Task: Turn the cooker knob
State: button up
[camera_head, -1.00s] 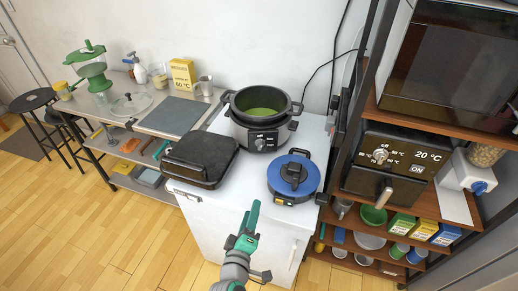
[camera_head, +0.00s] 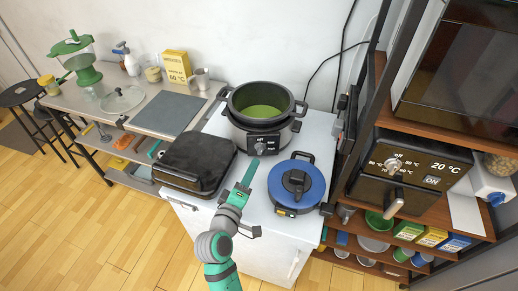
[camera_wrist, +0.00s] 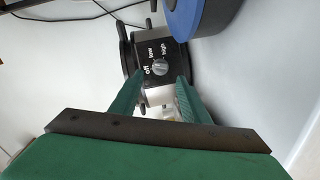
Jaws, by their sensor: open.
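The cooker (camera_head: 264,115) is a black and silver pot with green contents, standing on the white cabinet top. Its front panel carries a small round knob (camera_head: 259,147). In the wrist view the knob (camera_wrist: 160,67) shows grey, beside the words off, low and high. My gripper (camera_head: 248,172), green, is in front of the cooker, between the black grill and the blue-lidded appliance. In the wrist view my gripper (camera_wrist: 157,88) is open, its two fingers apart on either side of the panel's lower part. The fingertips appear short of the knob, and nothing is between them.
A closed black grill (camera_head: 195,160) stands left of my gripper and a blue-lidded round appliance (camera_head: 297,184) stands close on its right. A shelf rack with an oven (camera_head: 415,175) is at the right. Bare white cabinet top (camera_head: 250,213) lies between the appliances.

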aim_at(259, 153)
jog(key=x, duration=0.9)
jog(key=shift+a+f, duration=0.1)
jog(key=c, duration=1)
